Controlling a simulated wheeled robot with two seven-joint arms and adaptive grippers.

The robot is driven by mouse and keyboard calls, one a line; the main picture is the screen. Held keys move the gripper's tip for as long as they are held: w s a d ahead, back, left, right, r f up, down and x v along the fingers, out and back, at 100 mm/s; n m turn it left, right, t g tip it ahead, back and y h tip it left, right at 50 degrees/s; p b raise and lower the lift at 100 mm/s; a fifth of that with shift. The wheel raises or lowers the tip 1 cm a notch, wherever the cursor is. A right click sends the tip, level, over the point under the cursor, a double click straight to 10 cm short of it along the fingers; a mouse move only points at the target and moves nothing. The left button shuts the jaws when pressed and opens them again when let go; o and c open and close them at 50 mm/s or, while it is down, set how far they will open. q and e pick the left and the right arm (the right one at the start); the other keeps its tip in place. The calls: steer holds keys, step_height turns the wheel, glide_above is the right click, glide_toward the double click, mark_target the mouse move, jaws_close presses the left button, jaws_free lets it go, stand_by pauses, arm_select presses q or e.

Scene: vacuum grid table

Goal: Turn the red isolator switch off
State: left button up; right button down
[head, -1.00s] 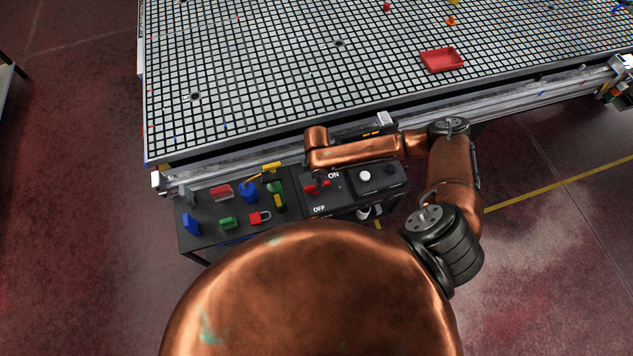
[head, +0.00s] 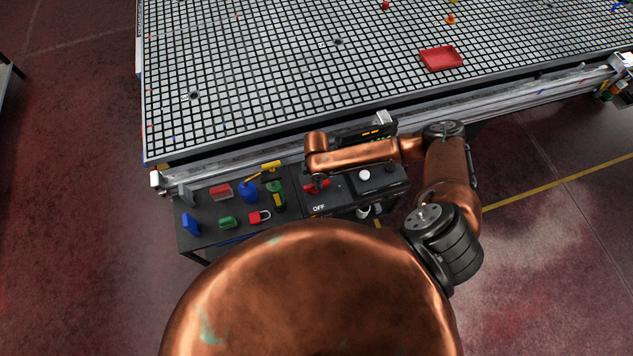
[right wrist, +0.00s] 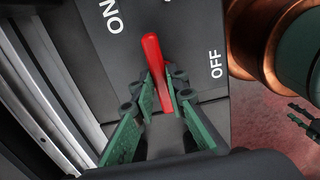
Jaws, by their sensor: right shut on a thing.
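The red isolator switch handle (head: 316,187) is on the dark panel (head: 340,200) in the head view, partly hidden under my right arm. In the right wrist view the red handle (right wrist: 155,68) stands between the green fingers of my right gripper (right wrist: 166,92), which is shut on it. The handle's tip points between the ON label (right wrist: 112,16) and the OFF label (right wrist: 216,64). In the head view the OFF label shows below the handle and the ON label is hidden by my arm. My left gripper cannot be made out in either view.
Left of the panel, a dark bench carries a blue padlock (head: 248,192), a red padlock (head: 259,217), a green block (head: 227,222) and other small items. A white knob (head: 364,174) is right of the switch. The grid table (head: 270,75) lies behind.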

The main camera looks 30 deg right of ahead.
stand_by(0.3)
steer(key=shift+s+r+m+p, duration=0.1)
steer(key=shift+m+p, duration=0.2)
steer(key=shift+p, duration=0.25)
steer(key=m+p, duration=0.3)
steer(key=p, duration=0.1)
steer(key=m+p, duration=0.4)
steer(key=p, duration=0.1)
steer(key=m+p, duration=0.4)
steer(key=shift+s+a+r+p, duration=0.1)
steer(key=shift+s+a+p, duration=0.2)
steer(key=shift+s+a, duration=0.1)
steer(key=m+p, duration=0.2)
steer(key=m, duration=0.1)
steer(key=shift+a+p, duration=0.15)
steer(key=shift+p, duration=0.25)
steer(key=shift+w+m+p, duration=0.1)
steer(key=shift+m+p, duration=0.9)
steer(key=shift+m, duration=0.7)
steer(key=shift+w, duration=0.1)
steer(key=c, duration=1.9)
jaws_free()
steer(key=shift+f, duration=0.2)
steer(key=shift+c, duration=0.2)
